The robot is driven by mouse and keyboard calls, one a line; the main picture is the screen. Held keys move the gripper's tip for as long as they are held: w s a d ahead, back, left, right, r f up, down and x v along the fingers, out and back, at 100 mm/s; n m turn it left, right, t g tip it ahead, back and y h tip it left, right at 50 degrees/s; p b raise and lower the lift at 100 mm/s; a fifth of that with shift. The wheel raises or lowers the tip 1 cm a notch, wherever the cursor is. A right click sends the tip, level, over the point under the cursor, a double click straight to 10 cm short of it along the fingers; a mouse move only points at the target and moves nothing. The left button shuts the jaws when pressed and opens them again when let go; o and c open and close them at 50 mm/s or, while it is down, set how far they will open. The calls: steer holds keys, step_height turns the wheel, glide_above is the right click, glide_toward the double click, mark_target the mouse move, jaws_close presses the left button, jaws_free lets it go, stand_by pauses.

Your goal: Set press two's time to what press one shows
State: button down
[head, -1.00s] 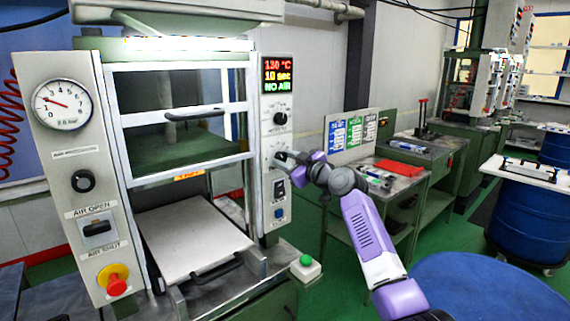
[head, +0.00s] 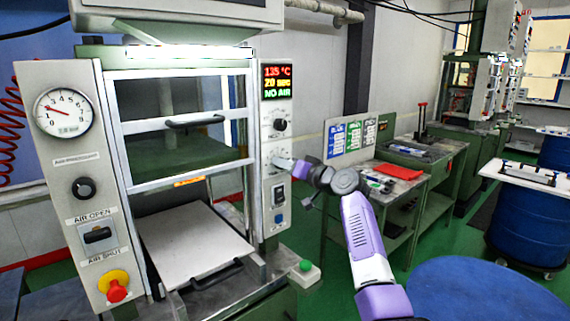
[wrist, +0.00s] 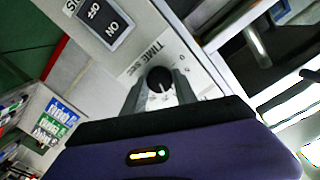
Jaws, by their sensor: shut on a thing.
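The press (head: 98,225) in front of me has a control panel (head: 268,235) on its right post. The display (head: 277,82) at the panel's top reads 135 °C, 20 sec and NO AIR. My gripper (head: 284,163) is at the lower of the two panel knobs. In the wrist view my gripper (wrist: 160,92) is shut on the black time knob (wrist: 159,79), one finger on each side, beside the label TIME SEC. In the head view that knob is hidden by my gripper. I cannot tell from the frames which press number this is.
The upper black knob (head: 280,125) is just above my gripper. An ON/OFF switch (head: 279,194) sits just below. A green button box (head: 304,268) stands at the front right. Another press (head: 478,80) stands far back right, and a blue drum (head: 528,228) stands right.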

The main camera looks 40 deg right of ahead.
steer(key=shift+f+m+y+p, duration=0.15)
steer(key=shift+m+p, duration=1.3)
steer(key=shift+m, duration=1.85)
steer(key=shift+m+y+p, duration=0.15)
steer(key=shift+m+p, duration=1.25)
steer(key=shift+m, duration=1.9)
steer(key=shift+d, duration=0.1)
steer(key=c, duration=1)
jaws_free()
steer(key=shift+o, duration=0.2)
steer(key=s, duration=0.7)
steer(key=shift+s+d+b, duration=0.25)
steer(key=shift+s+b, duration=0.15)
